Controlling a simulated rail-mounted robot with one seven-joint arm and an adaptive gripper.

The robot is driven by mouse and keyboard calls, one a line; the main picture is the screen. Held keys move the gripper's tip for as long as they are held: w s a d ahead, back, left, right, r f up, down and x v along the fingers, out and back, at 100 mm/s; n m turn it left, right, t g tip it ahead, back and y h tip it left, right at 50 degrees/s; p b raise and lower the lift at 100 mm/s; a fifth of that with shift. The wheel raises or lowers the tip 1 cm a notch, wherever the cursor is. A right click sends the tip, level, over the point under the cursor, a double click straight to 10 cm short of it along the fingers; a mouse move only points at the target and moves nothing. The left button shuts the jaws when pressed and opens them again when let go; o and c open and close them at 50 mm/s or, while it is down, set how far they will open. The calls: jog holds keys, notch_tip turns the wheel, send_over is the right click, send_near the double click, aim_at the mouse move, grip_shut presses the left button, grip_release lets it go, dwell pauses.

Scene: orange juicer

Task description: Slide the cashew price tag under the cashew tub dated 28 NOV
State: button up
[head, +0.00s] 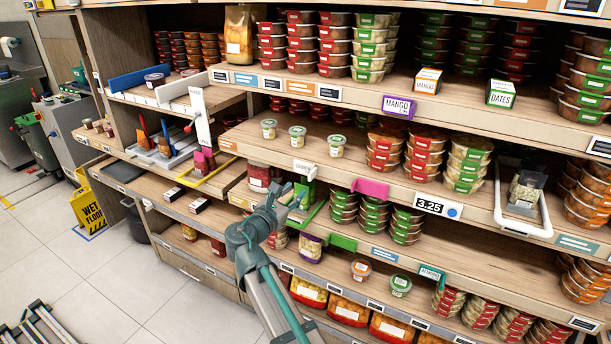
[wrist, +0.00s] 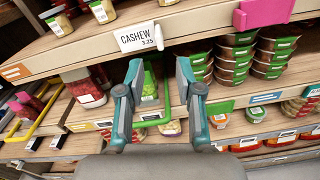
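The cashew price tag (wrist: 137,38) is a white card reading "CASHEW 3.25", standing at the front edge of the middle shelf; it also shows in the head view (head: 305,168). Three small tubs with green-and-white lids stand behind it: a left tub (head: 268,128), a middle tub (head: 297,135) and a right tub (head: 336,146). Two show partly in the wrist view, the left (wrist: 58,21) and the middle (wrist: 103,11). Their dates are too small to read. My gripper (wrist: 159,78) is open and empty, below and in front of the tag; the head view shows it (head: 287,193) below the shelf edge.
A pink tag (head: 370,188) sticks out from the shelf edge to the right, near a 3.25 sign (head: 437,207). Stacked red-label tubs (head: 384,155) stand right of the small tubs. Bare shelf surrounds the small tubs.

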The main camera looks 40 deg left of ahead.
aim_at(309, 175)
jog(key=w, duration=0.3)
jog(key=w+a+n+p, duration=0.1)
jog(key=w, duration=0.3)
jog(key=w+a+n+p, duration=0.1)
jog(key=w, duration=0.2)
jog(key=shift+w+a+r, duration=0.1)
jog(key=shift+w+r, duration=0.15)
jog(key=shift+w, duration=0.1)
jog(key=shift+c, duration=0.3)
grip_shut()
